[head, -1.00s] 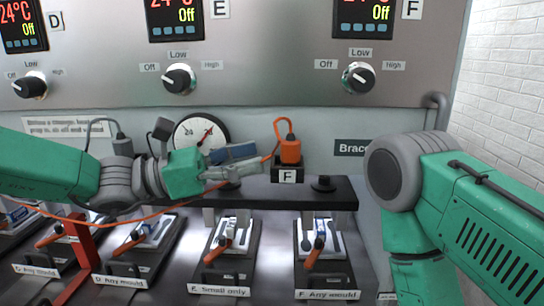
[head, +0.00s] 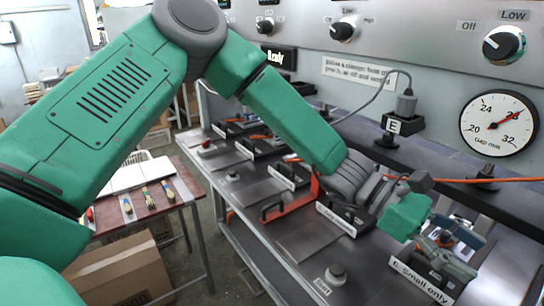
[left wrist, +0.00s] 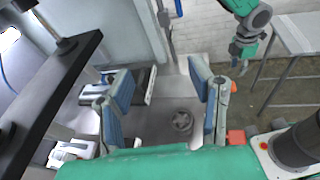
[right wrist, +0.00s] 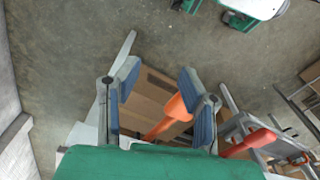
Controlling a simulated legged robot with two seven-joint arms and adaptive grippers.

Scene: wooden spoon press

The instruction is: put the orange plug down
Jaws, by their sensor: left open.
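The orange plug is not in the head view now, which shows only an orange cable (head: 480,180) along the dark rail. My left gripper (head: 458,250) is beside the press marked "E Small only" at the right of the head view. In the left wrist view it (left wrist: 160,80) is open, its blue pads apart and nothing between them, above the grey bench. My right gripper shows only in the right wrist view (right wrist: 158,85). It is open; an orange handle (right wrist: 170,120) appears between its pads, apparently beyond them and not gripped.
A grey plug (head: 405,105) stands on block E (head: 393,125). The bench carries several presses, a red bracket (head: 292,208) and a start button (head: 336,273). Open floor lies between.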

